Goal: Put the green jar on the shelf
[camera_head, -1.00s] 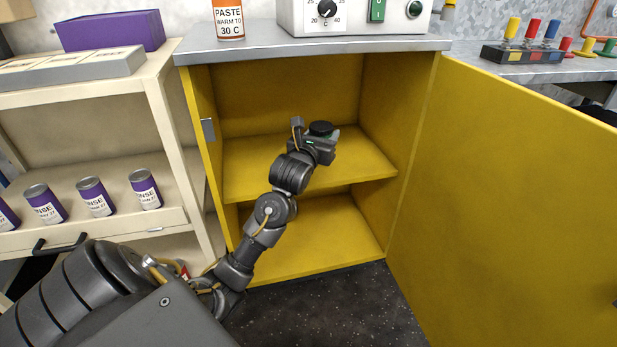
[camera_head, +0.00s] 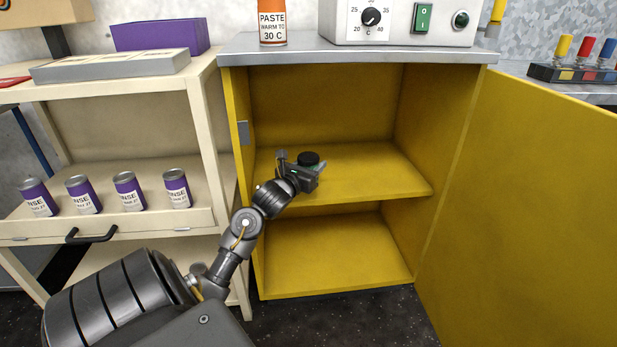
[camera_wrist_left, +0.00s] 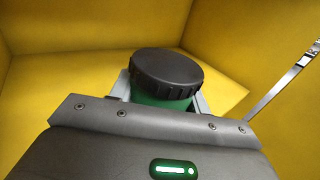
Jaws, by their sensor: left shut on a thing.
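The green jar (camera_wrist_left: 160,99) has a black ribbed lid and stands between the fingers of my left gripper in the left wrist view. In the head view the jar's black lid (camera_head: 308,158) shows above my left gripper (camera_head: 312,170), with a little green beside it. My left gripper is shut on the jar inside the open yellow cabinet, over its middle shelf (camera_head: 390,180). The gripper hides the jar's lower part, so I cannot tell whether it touches the shelf. My right gripper is not in view.
The yellow cabinet door (camera_head: 540,200) stands open at the right. A cream cart (camera_head: 205,130) with several purple cans stands at the left. The cabinet's lower compartment (camera_head: 340,250) is empty. An orange paste jar (camera_head: 272,24) and a control box (camera_head: 400,22) stand on the worktop.

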